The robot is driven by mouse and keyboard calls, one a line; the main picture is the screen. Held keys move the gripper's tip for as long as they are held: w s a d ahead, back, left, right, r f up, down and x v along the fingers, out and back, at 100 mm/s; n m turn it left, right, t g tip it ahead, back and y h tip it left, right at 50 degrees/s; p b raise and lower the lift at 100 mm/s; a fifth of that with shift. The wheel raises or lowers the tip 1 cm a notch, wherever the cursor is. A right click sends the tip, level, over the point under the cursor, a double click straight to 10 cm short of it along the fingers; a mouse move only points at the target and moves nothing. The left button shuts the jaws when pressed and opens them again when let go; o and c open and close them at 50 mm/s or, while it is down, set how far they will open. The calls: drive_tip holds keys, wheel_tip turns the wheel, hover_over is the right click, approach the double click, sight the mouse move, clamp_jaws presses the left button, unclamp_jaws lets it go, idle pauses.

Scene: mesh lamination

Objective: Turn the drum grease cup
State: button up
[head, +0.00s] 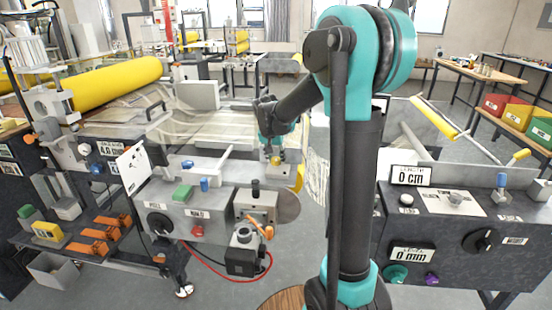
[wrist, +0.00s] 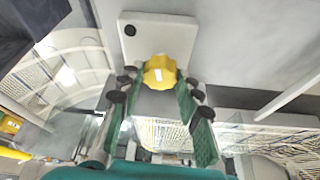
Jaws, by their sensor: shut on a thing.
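The drum grease cup looks to be the yellow lobed knob (wrist: 159,71) with a small white mark on top, at the upper middle of the wrist view. It sits by a pale plate with a round black spot. My gripper (wrist: 160,88) has its green-padded fingers on both sides of the knob, shut on it. In the head view my gripper (head: 275,150) reaches down to the same small yellow knob (head: 276,160), at the back of the grey machine. The fingertips are small there and partly hidden by my wrist.
The grey machine (head: 220,212) carries a green block, a blue knob, a red knob and a round disc at its right end. A dark control console (head: 455,235) stands to the right. A long yellow roller (head: 115,82) is at the left.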

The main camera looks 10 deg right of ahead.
drive_tip(key=shift+m+h, duration=0.3)
drive_tip(key=shift+m, duration=0.4)
drive_tip(key=o, duration=1.2)
drive_tip(key=shift+c, duration=0.2)
drive_tip(key=shift+a, duration=0.1)
drive_tip(key=v, duration=1.2)
drive_tip(key=shift+w, duration=0.25)
drive_tip(key=s+d+f+n+y, duration=0.1)
drive_tip(key=s+d+f+n, duration=0.2)
drive_tip(key=s+f, duration=0.7)
drive_tip(key=s+d+f+n+y, duration=0.1)
drive_tip(key=s+d+f+n, duration=0.2)
drive_tip(key=s+f, duration=0.8)
drive_tip(key=s+d, duration=0.1)
drive_tip(key=s, duration=0.5)
drive_tip(key=shift+s+f+n+y, duration=0.2)
drive_tip(key=shift+f+n+y, duration=0.1)
drive_tip(key=shift+f+n, duration=0.1)
